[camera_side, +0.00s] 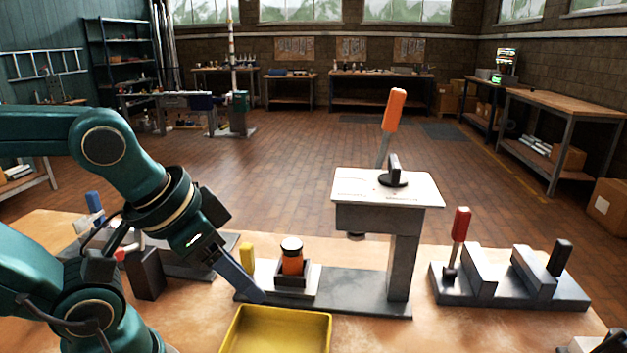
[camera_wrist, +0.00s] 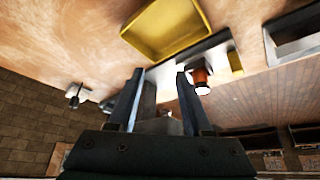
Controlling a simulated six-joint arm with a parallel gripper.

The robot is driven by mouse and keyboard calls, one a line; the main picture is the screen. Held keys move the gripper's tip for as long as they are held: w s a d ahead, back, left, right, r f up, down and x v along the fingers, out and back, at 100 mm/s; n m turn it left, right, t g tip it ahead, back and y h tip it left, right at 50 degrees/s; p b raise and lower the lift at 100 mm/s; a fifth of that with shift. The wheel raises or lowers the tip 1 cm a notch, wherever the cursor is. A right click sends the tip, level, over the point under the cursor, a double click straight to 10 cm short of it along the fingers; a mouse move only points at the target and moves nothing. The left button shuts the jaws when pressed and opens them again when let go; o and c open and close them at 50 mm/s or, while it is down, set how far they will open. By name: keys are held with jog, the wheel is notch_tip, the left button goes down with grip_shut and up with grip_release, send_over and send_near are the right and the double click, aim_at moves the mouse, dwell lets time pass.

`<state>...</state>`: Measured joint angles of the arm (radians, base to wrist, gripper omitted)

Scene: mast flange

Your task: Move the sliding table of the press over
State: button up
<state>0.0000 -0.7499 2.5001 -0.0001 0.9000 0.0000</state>
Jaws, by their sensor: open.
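The press stands on a dark grey base plate (camera_side: 355,293), with a grey column (camera_side: 403,268), a pale-topped head (camera_side: 360,187) and a raised orange lever (camera_side: 393,110). Its sliding table (camera_side: 311,283) sits at the left part of the base, left of the head. A yellow handle (camera_side: 247,256) stands at its left end; it also shows in the wrist view (camera_wrist: 235,62).
A yellow tray (camera_side: 277,343) lies at the front edge, close to my gripper. A grey fixture (camera_side: 510,285) with a red-handled lever (camera_side: 460,224) stands right of the press. A dark block (camera_side: 147,274) and other gear stand at left, behind my arm.

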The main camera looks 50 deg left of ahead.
jog(key=shift+o, duration=0.8)
jog(key=n+g+h, duration=0.3)
jog(key=n+g, duration=0.6)
send_over(245, 262)
jog(key=f, duration=0.5)
jog(key=w+f, duration=0.1)
jog(key=f, duration=0.1)
jog(key=shift+a+f, duration=0.35)
jog(key=shift+a, duration=0.05)
jog(key=shift+w+a+f, duration=0.15)
jog(key=shift+a, duration=0.1)
jog(key=shift+x, duration=2.55)
jog(key=shift+w, duration=0.1)
grip_shut()
